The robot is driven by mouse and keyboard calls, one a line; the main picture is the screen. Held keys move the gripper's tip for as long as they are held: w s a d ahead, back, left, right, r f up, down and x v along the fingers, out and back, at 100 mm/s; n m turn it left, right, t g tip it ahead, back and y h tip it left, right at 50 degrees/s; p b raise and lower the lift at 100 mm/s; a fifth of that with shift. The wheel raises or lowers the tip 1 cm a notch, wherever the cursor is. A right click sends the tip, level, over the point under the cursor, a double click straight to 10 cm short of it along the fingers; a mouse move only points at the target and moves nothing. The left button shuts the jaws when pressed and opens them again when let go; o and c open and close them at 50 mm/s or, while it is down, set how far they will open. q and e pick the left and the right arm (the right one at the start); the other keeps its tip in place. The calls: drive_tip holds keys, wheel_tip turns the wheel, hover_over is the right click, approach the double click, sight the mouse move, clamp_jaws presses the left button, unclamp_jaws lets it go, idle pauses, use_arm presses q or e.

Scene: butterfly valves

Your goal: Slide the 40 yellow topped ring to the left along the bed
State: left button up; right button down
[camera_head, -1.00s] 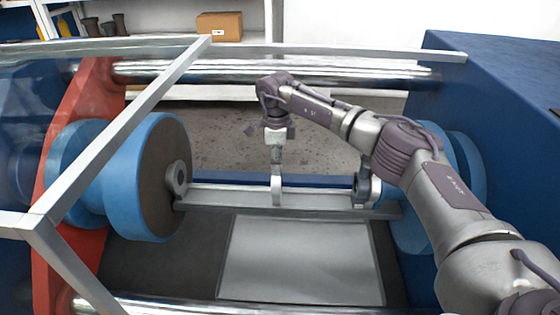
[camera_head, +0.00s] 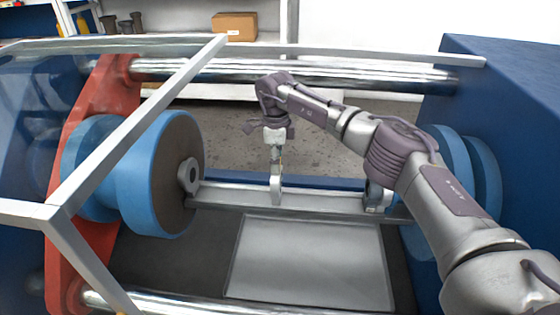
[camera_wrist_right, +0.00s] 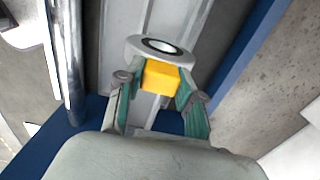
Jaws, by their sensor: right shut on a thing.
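The yellow topped ring (camera_head: 276,189) stands upright on the pale metal bed (camera_head: 325,199), between the two end rings. In the right wrist view, its grey ring (camera_wrist_right: 131,45) and yellow block (camera_wrist_right: 166,76) show clearly. My right gripper (camera_head: 276,166) comes down from above. Its fingers in the wrist view (camera_wrist_right: 161,90) are shut on the yellow block from both sides. The number on the ring cannot be read. My left gripper is not in view.
A second ring (camera_head: 190,175) stands at the bed's left end by a large blue disc (camera_head: 135,180). A third ring (camera_head: 376,196) is at the right end, partly behind my arm. The bed between the held ring and the left ring is clear.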

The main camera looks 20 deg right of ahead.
drive_tip(key=shift+w+a, duration=0.15)
drive_tip(key=shift+a, duration=0.1)
idle(0.4)
idle(0.8)
